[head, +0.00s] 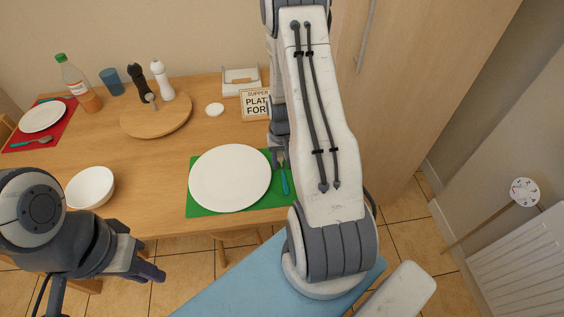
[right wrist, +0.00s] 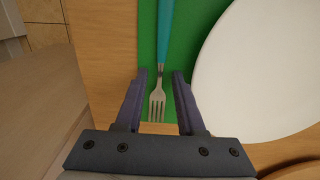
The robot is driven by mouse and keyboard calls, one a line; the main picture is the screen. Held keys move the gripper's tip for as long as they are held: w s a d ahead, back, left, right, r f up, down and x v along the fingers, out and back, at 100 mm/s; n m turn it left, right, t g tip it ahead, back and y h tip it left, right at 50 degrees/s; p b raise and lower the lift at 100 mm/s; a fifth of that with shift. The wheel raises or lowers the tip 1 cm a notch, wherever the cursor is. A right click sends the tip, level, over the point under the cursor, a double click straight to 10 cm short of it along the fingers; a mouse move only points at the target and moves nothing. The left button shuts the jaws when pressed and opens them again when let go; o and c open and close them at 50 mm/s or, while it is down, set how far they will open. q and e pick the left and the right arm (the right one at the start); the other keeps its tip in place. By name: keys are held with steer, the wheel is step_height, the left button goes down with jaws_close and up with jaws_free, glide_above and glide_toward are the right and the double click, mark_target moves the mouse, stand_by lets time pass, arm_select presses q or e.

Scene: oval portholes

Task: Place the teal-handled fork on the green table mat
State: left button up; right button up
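The teal-handled fork (right wrist: 160,62) lies on the green table mat (right wrist: 148,30), beside the white plate, with its tines near one edge of the mat. In the head view its teal handle (head: 285,183) shows to the right of the plate on the mat (head: 195,208); my right arm covers part of the mat. My right gripper (right wrist: 157,85) is open, with one finger on each side of the fork's neck and tines and a gap to both. It also shows in the head view (head: 279,160). My left gripper (head: 150,273) is off the table's front edge, seemingly empty; its finger gap is unclear.
A white plate (head: 230,178) fills most of the mat. A white bowl (head: 90,187) stands to the left. A round wooden board (head: 157,118) with shakers, a sign (head: 255,104) and a holder (head: 241,80) stand behind. A red mat (head: 66,119) with plate and teal-handled cutlery is far left.

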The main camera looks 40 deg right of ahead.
mark_target(281, 166)
step_height(281, 166, up, 12)
steer(key=a+r+n, duration=0.4)
steer(key=a+r, duration=0.1)
steer(key=a, duration=0.7)
steer(key=s+a+r+n, duration=0.2)
steer(key=a, duration=0.3)
steer(key=s+a+r+n, duration=0.1)
steer(key=s+a+r, duration=0.1)
steer(key=a, duration=0.3)
steer(key=s+a+r+n+y, duration=0.1)
steer(key=s+a+r+n, duration=0.2)
steer(key=s, duration=1.1)
steer(key=a+n, duration=0.3)
steer(key=a, duration=0.3)
steer(key=shift+a+r+n, duration=0.25)
steer(key=shift+a+n, duration=0.15)
steer(key=shift+a, duration=0.15)
